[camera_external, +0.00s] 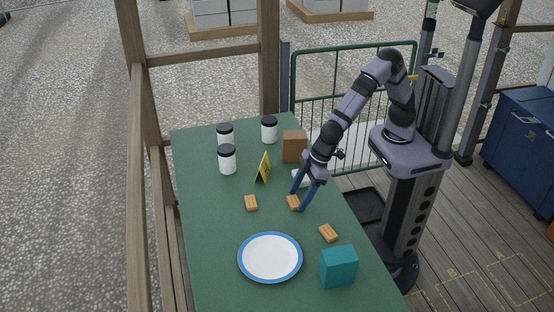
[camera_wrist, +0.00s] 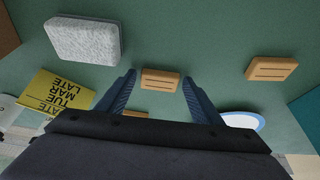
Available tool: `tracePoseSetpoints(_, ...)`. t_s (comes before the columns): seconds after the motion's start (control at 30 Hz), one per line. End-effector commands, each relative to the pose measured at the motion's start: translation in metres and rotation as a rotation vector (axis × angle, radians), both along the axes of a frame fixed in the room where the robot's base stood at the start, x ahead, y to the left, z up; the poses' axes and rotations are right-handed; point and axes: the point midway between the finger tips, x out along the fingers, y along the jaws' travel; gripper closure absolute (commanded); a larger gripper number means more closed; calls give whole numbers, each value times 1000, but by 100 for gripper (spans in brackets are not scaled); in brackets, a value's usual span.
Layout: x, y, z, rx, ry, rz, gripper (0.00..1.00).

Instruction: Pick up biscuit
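Several tan rectangular biscuits lie on the green table. One biscuit (camera_external: 292,203) is under my gripper (camera_external: 299,198); in the wrist view this biscuit (camera_wrist: 160,80) sits between my two blue fingertips (camera_wrist: 160,82), with a gap on each side. My gripper is open and points down at it. A second biscuit (camera_external: 251,203) lies to the left. A third biscuit (camera_external: 328,233) lies nearer the front right; a biscuit (camera_wrist: 271,69) also shows at the right of the wrist view. Part of another biscuit's edge (camera_wrist: 134,114) shows below my fingers.
A blue-rimmed white plate (camera_external: 270,258) and a teal box (camera_external: 338,267) stand at the front. A yellow sign (camera_external: 263,168), brown box (camera_external: 294,146) and several black-lidded jars (camera_external: 227,160) stand farther back. A whitish block (camera_wrist: 83,41) lies close to my gripper.

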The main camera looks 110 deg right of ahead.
Motion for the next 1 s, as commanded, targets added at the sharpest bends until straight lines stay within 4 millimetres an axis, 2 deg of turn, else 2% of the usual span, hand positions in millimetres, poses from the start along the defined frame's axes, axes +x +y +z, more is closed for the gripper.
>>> tracePoseSetpoints(0.03, 0, 0, 0, 0, 0, 0, 54)
tracePoseSetpoints(0.1, 0, 0, 0, 0, 0, 0, 70)
tracePoseSetpoints(0.13, 0, 0, 0, 0, 0, 0, 73)
tracePoseSetpoints(0.43, 0, 0, 2, 0, -1, 0, 73)
tracePoseSetpoints(0.57, 1, 0, 9, 0, -2, -1, 73)
tracePoseSetpoints(1.0, 1, 0, 77, 1, -3, 0, 73)
